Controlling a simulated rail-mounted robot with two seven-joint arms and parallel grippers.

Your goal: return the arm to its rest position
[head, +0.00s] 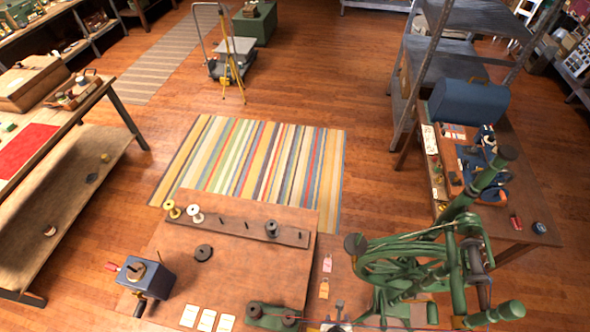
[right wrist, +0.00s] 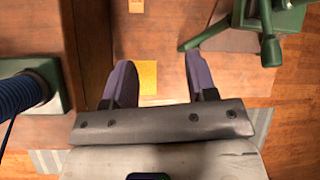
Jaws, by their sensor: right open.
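My right gripper (right wrist: 160,68) shows in the right wrist view with its two purple fingers wide apart. Nothing is held between them. A yellow card (right wrist: 148,75) on the brown surface beyond shows between the fingers. A green stand leg (right wrist: 268,45) is at the upper right of that view. A green block (right wrist: 45,85) with a dark blue wound spool is at the left. In the head view I cannot make out either gripper for sure. A small grey metal piece (head: 338,312) is at the bottom edge, and I cannot tell what it is.
A green spinning wheel (head: 425,265) stands at the lower right. The worktable (head: 235,265) holds a spool rack (head: 235,222), a blue crank box (head: 150,278) and white cards. A side table (head: 515,225) carries a blue case. A striped rug (head: 260,165) lies on clear floor.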

